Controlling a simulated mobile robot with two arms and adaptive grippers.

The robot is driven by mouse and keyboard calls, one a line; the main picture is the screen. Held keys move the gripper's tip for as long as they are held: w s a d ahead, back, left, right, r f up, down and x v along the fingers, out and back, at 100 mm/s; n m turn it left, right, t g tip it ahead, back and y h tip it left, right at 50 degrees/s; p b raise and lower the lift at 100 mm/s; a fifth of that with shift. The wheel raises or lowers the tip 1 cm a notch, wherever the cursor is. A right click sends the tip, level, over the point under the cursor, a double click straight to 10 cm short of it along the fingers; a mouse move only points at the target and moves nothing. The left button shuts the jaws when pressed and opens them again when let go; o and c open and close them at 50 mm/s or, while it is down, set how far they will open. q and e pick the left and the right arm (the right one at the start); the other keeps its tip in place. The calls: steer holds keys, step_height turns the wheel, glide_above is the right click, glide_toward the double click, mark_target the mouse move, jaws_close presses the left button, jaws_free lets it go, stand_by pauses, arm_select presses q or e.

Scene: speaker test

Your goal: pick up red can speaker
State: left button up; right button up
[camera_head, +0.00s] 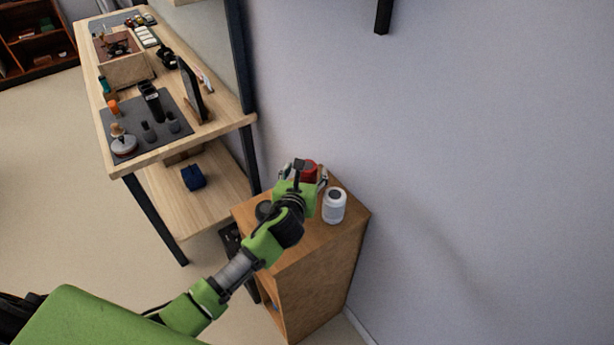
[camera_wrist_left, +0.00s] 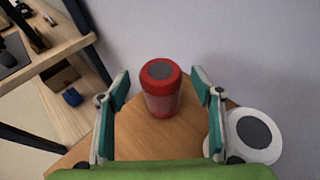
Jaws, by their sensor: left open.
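The red can speaker (camera_wrist_left: 161,88) stands upright on the wooden cabinet top in the left wrist view, with a dark grey disc on its top. It also shows in the head view (camera_head: 309,171), partly hidden behind my left gripper (camera_head: 310,178). My left gripper is open, with one finger to each side of the speaker in the wrist view (camera_wrist_left: 163,88). The fingers look apart from the speaker, and the gap between them is empty in front of it. My right gripper is in neither view.
A white can speaker (camera_head: 334,206) stands close to the right finger; it shows in the wrist view too (camera_wrist_left: 250,135). The wall is close behind. A shelf desk (camera_head: 150,150) with several items stands at left.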

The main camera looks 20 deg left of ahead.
arm_select(q)
steer(key=shift+x, duration=1.35)
steer(key=shift+f, duration=0.1)
arm_select(e)
steer(key=shift+s+a, duration=0.1)
steer(key=shift+s, duration=0.75)
steer(key=shift+a, duration=0.1)
arm_select(q)
steer(key=c, duration=1.4)
steer(key=shift+c, duration=0.2)
arm_select(e)
steer(key=shift+w, duration=0.15)
arm_select(q)
steer(key=shift+r, duration=0.2)
